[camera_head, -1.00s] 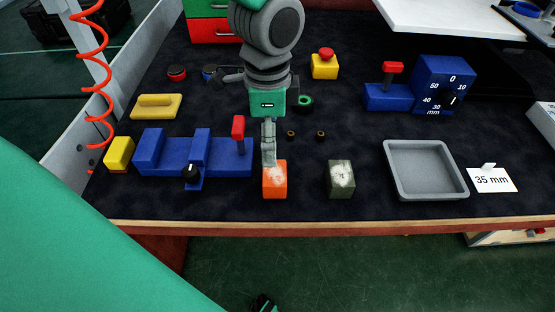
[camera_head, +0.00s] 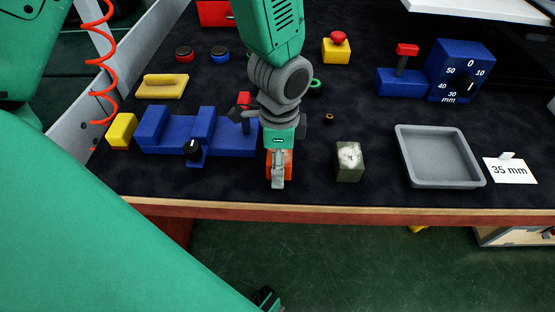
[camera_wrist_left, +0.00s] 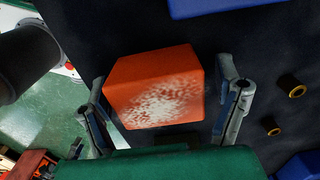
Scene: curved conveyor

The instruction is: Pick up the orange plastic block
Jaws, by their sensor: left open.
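The orange block (camera_head: 288,164), with a worn whitish patch, sits on the dark table mat near the front edge. In the head view it is partly hidden behind my left gripper (camera_head: 278,180), which points down over it. In the left wrist view the block (camera_wrist_left: 155,87) lies between the two spread fingers of my left gripper (camera_wrist_left: 168,108). A gap shows on the right side of the block; the left finger is close to its lower left side, and contact cannot be told. My right gripper is not in view.
A dark green block (camera_head: 349,163) stands right of the orange block. A grey tray (camera_head: 402,158) and a "35 mm" card (camera_head: 510,170) are further right. A blue fixture (camera_head: 228,136) with a red-topped lever stands close on the left. The wooden table edge (camera_head: 330,211) is just in front.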

